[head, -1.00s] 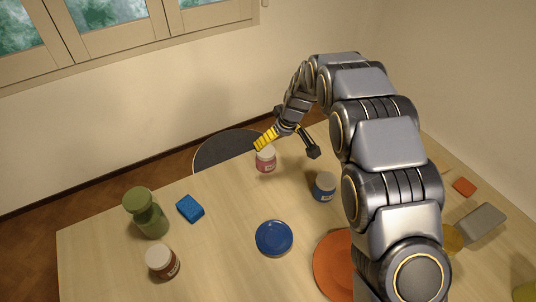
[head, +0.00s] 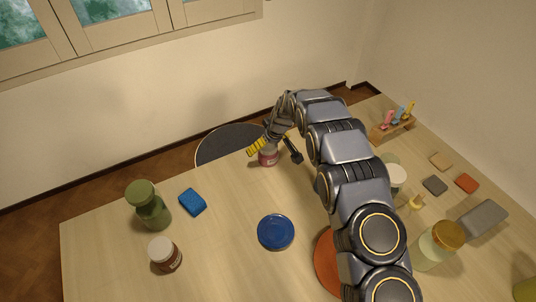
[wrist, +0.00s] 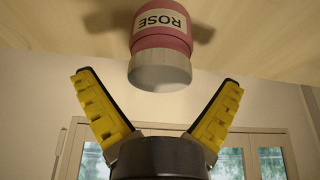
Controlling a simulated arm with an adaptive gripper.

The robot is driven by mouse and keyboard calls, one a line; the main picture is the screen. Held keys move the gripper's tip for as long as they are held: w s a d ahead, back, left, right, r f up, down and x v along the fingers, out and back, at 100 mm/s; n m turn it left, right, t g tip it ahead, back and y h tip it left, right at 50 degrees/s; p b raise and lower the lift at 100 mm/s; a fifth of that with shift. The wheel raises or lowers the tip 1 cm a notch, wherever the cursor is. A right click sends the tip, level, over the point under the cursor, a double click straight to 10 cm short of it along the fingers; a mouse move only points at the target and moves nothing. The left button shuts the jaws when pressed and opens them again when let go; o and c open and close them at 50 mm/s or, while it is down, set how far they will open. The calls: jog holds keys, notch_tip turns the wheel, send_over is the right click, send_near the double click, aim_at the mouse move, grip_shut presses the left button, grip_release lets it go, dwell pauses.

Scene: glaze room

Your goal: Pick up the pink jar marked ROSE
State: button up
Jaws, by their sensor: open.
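The pink jar marked ROSE (wrist: 162,35) shows in the wrist view, its label and pale lid in sight just beyond my gripper (wrist: 158,95). The two yellow-padded fingers are spread wide, with nothing between them; the jar's lid lies a little beyond their tips, roughly centred. In the head view the pink jar (head: 268,158) stands on the table near its far edge. There my gripper (head: 272,150) is over the jar, one yellow finger to its left and a dark finger to its right, and it hides the jar's top.
A blue plate (head: 276,232) lies mid-table, with an orange plate (head: 326,262) partly behind my arm. A yellow-lidded jar (head: 440,245) stands at right.

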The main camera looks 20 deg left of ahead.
jog(key=c, duration=1.2)
jog(key=shift+c, duration=0.2)
jog(key=shift+r, duration=0.15)
